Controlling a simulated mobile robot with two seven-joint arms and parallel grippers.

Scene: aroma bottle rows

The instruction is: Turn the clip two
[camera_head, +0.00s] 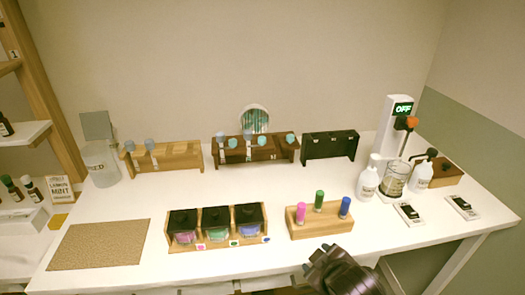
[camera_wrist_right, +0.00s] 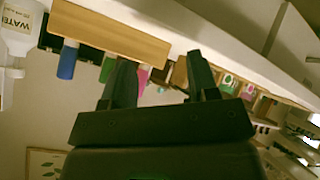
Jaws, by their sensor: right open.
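I cannot make out anything marked as clip two. A light wooden block (camera_head: 318,228) at the table's front middle holds three upright pegs: pink (camera_head: 301,212), green (camera_head: 320,200) and blue (camera_head: 345,207). My right gripper (camera_head: 316,258) is just in front of the block, apart from it. In the right wrist view its two fingers (camera_wrist_right: 162,80) are spread with nothing gripped between them. That view shows the block (camera_wrist_right: 110,35) inverted, with the blue peg (camera_wrist_right: 67,62) clear and the green and pink pegs partly behind a finger. My left gripper is out of view.
A wooden holder (camera_head: 170,246) with three dark-lidded jars stands left of the block. Racks (camera_head: 285,158) line the back. White bottles (camera_head: 367,184), a glass beaker (camera_head: 394,180) and an "OFF" device (camera_head: 386,135) stand right. A cork mat (camera_head: 98,245) lies at left.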

